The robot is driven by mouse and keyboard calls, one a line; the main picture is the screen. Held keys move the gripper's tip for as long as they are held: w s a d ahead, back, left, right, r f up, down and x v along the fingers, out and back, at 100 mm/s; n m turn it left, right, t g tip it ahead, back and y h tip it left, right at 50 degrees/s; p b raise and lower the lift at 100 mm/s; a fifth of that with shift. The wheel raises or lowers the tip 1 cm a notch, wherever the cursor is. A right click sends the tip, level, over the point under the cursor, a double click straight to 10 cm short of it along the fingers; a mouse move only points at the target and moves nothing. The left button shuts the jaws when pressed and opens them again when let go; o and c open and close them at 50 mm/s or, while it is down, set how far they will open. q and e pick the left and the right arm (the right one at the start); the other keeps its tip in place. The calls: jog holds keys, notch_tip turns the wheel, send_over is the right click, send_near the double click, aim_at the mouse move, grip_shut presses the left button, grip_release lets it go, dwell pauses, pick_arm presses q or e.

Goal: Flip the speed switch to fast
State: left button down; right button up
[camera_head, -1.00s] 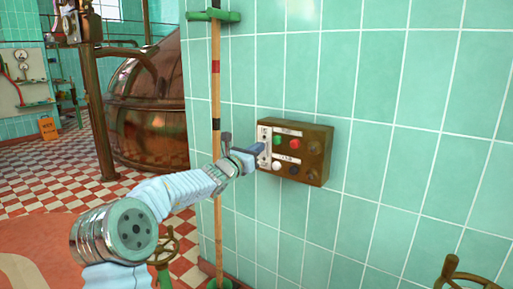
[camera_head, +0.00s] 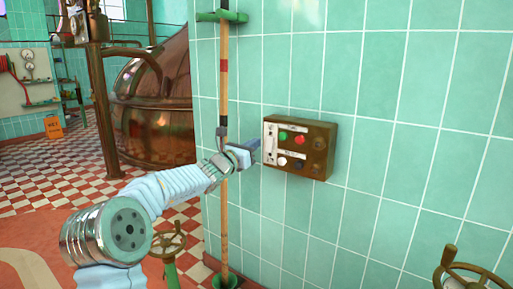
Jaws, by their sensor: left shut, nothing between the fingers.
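A brown control box (camera_head: 318,150) is fixed to the green tiled wall. Its face has a green button (camera_head: 283,135), a red button (camera_head: 299,139), a white button (camera_head: 282,161), and dark knobs at the right. A white strip (camera_head: 269,144) with small dark marks runs down its left edge; the switch and its position are too small to tell. My left gripper (camera_head: 255,146) is shut and empty, its fingertips just left of the strip. I cannot tell whether they touch the box. My right gripper is not in view.
A long wooden pole (camera_head: 224,95) stands upright against the wall, behind my left wrist. A copper kettle (camera_head: 158,105) stands behind on the checkered floor. The wall right of the box is bare.

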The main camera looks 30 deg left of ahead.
pick_arm(q)
jog(key=s+b, duration=0.1)
jog(key=s, duration=0.7)
jog(key=shift+a+r, duration=0.35)
